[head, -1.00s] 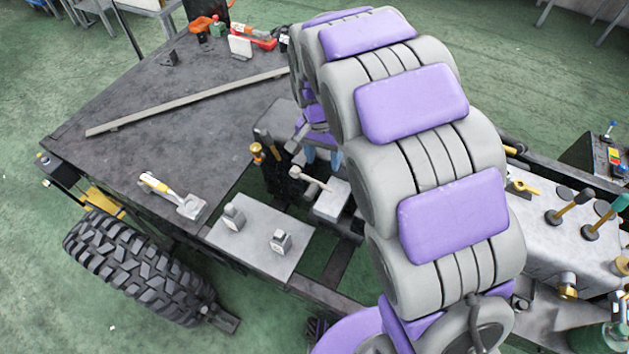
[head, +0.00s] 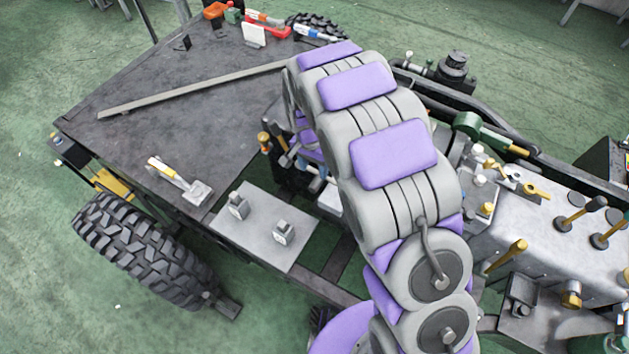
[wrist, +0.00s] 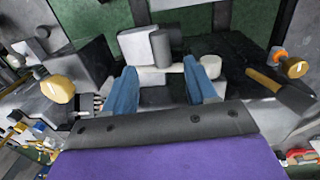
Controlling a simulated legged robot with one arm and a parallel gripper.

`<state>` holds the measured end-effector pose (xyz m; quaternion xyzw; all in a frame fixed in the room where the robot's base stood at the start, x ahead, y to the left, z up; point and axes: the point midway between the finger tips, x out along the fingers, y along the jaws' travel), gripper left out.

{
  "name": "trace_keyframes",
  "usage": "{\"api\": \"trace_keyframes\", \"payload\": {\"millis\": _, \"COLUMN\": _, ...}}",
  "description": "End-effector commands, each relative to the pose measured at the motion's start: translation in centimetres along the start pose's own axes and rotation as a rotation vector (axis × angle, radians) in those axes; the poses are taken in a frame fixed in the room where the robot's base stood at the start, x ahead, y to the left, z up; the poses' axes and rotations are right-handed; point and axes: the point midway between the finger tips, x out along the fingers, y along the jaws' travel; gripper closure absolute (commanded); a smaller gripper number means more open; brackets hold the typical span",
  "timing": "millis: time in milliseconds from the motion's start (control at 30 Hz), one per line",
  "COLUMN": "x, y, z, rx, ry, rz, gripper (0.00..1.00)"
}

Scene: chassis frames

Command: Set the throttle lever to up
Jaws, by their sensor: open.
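My gripper (wrist: 163,84) is open in the wrist view, with its two blue fingers apart and nothing clamped between them. A pale bar with a rounded end (wrist: 209,67) lies across just beyond the fingertips, partly hidden by them. It looks like a lever, but I cannot tell for certain that it is the throttle lever, nor whether the fingers touch it. A light grey block with a rounded side (wrist: 145,47) is behind the bar. In the head view my arm hides most of the gripper and what is in front of it.
In the head view, a grey panel with two switches (head: 262,229) and a yellow-handled lever (head: 507,256) flank my arm.

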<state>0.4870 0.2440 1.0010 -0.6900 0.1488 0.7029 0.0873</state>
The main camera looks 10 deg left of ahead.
Motion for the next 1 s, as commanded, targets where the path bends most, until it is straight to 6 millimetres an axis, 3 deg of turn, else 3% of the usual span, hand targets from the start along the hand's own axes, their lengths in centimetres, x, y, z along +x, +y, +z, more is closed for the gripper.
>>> {"api": "trace_keyframes", "payload": {"millis": 200, "x": 4.4, "y": -0.2, "z": 0.1, "rx": 0.001, "ry": -0.001, "rz": 0.005, "gripper": 0.43}}
{"api": "trace_keyframes", "payload": {"millis": 400, "x": 6.8, "y": -0.4, "z": 0.1, "rx": 0.000, "ry": 0.003, "rz": 0.002, "gripper": 0.43}}
{"api": "trace_keyframes", "payload": {"millis": 833, "x": 7.6, "y": -0.1, "z": 0.0, "rx": 0.000, "ry": 0.003, "rz": -0.001, "gripper": 0.43}}
{"api": "trace_keyframes", "payload": {"millis": 1000, "x": 7.6, "y": -0.2, "z": 0.0, "rx": 0.000, "ry": 0.003, "rz": 0.000, "gripper": 0.58}}
